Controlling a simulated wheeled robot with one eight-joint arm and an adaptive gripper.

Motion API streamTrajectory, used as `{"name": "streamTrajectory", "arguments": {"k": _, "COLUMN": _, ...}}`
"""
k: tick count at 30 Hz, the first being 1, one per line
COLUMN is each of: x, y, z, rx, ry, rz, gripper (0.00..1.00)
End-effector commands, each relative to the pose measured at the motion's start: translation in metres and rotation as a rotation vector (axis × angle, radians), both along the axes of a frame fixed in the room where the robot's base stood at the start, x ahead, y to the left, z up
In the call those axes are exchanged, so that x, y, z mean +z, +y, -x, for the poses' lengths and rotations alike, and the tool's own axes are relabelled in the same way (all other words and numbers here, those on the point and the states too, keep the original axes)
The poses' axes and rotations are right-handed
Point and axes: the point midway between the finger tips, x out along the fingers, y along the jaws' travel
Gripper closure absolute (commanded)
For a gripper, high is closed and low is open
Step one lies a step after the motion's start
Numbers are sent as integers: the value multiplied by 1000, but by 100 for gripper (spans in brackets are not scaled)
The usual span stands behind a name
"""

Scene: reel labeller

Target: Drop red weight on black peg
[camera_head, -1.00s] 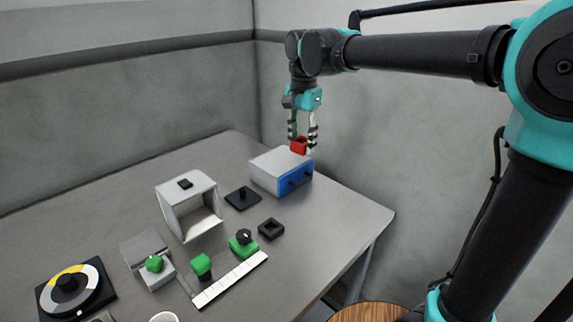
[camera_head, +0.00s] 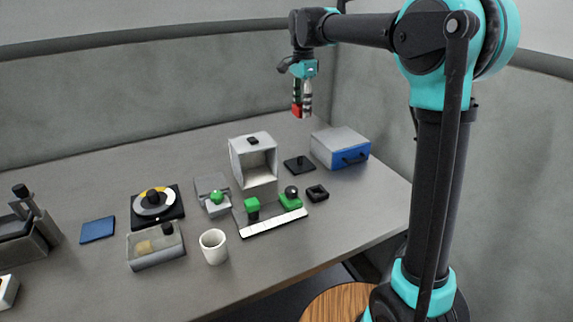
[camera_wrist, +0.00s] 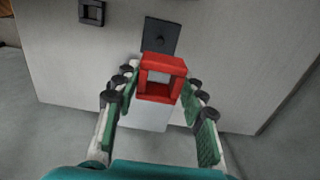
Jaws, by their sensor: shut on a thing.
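The red weight (camera_head: 297,111) is a square frame with an open middle. My gripper (camera_head: 302,108) is shut on it and holds it in the air above the back of the table. In the wrist view the weight (camera_wrist: 162,64) sits between my two fingers (camera_wrist: 160,86), its hole visible. The black peg (camera_head: 299,160) stands upright on a square black plate (camera_head: 306,169), lower in the head view than the weight and apart from it. In the wrist view the plate (camera_wrist: 160,30) shows just beyond the weight, partly covered by it.
A grey box with a blue drawer front (camera_head: 353,157) stands right of the peg. A white open-fronted box (camera_head: 247,145) stands left of it. A black square ring (camera_head: 317,193) and green pieces (camera_head: 291,201) lie in front. A white cup (camera_head: 213,246) stands near the front edge.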

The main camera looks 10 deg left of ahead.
Motion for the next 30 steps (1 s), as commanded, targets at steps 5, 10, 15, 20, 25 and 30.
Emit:
{"name": "streamTrajectory", "arguments": {"k": 5, "x": -41, "y": 0, "z": 0, "rx": 0, "ry": 0, "rz": 0, "gripper": 100}}
{"name": "streamTrajectory", "arguments": {"k": 10, "x": -82, "y": 0, "z": 0, "rx": 1, "ry": 0, "rz": 0, "gripper": 100}}
{"name": "streamTrajectory", "arguments": {"k": 15, "x": -122, "y": 0, "z": 0, "rx": 1, "ry": 0, "rz": 0, "gripper": 100}}
{"name": "streamTrajectory", "arguments": {"k": 20, "x": -145, "y": 0, "z": 0, "rx": 2, "ry": 0, "rz": 0, "gripper": 100}}
{"name": "streamTrajectory", "arguments": {"k": 25, "x": -155, "y": 0, "z": 0, "rx": 2, "ry": 0, "rz": 0, "gripper": 100}}
{"name": "streamTrajectory", "arguments": {"k": 30, "x": -174, "y": 1, "z": 0, "rx": 2, "ry": 0, "rz": 0, "gripper": 100}}
